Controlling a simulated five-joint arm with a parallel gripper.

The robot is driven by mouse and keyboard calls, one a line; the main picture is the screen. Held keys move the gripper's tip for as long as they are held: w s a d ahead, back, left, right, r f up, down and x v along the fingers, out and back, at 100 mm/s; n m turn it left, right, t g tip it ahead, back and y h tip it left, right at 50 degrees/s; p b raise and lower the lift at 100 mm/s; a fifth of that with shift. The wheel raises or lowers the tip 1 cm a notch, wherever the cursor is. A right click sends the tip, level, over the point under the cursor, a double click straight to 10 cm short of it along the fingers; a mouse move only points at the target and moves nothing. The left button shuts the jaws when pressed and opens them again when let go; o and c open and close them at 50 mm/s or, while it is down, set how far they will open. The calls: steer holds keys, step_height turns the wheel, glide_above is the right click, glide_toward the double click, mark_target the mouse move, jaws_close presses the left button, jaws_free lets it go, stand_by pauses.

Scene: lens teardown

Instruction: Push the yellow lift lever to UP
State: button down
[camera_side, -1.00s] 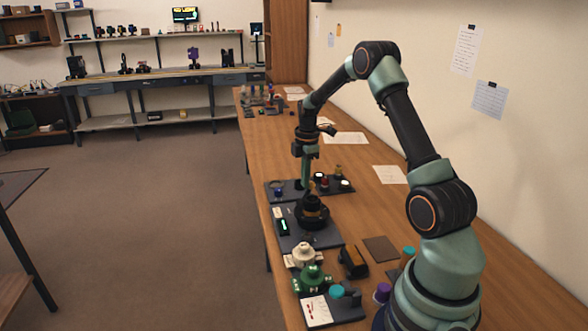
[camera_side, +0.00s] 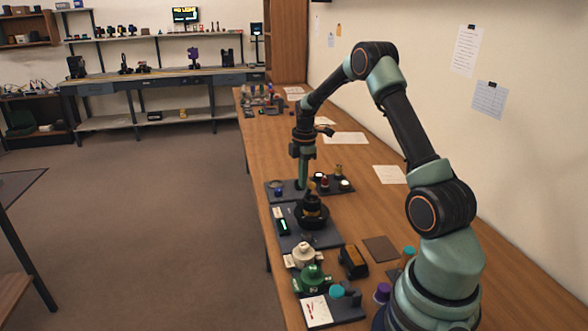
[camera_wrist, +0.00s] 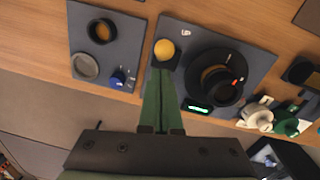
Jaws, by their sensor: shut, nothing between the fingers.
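The yellow lift lever (camera_wrist: 165,49) shows as a round yellow knob on the grey plate, in the wrist view. Beside it stands a black ringed lens mount (camera_wrist: 215,77) with a red mark, also in the side view (camera_side: 312,212). My gripper (camera_wrist: 159,76) is shut and empty, its green fingertips just below the knob in the wrist view. I cannot tell whether they touch it. In the side view my gripper (camera_side: 302,186) points down just behind the lens mount. The lever cannot be made out there.
A green-lit display (camera_wrist: 197,107) sits on the same plate. A second grey plate (camera_wrist: 107,30) holds two round rings and a blue knob (camera_wrist: 118,78). White (camera_side: 303,256) and green (camera_side: 313,279) fixtures stand nearer my base. The table's left edge runs close by.

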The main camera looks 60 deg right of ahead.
steer(key=a+r+m+t, duration=0.1)
steer(key=a+r, duration=0.4)
steer(key=r, duration=0.3)
steer(key=a+r+m, duration=0.1)
steer(key=a+r, duration=0.4)
steer(key=r, duration=0.3)
steer(key=s+a+m+t, duration=0.2)
steer(key=s+a+m, duration=0.2)
steer(key=a, duration=0.5)
steer(key=s+a+r+m+t, duration=0.1)
steer(key=s+a+m+t, duration=0.1)
steer(key=s+a+m, duration=0.3)
steer(key=s+a, duration=0.4)
steer(key=a, duration=0.1)
steer(key=shift+r, duration=0.2)
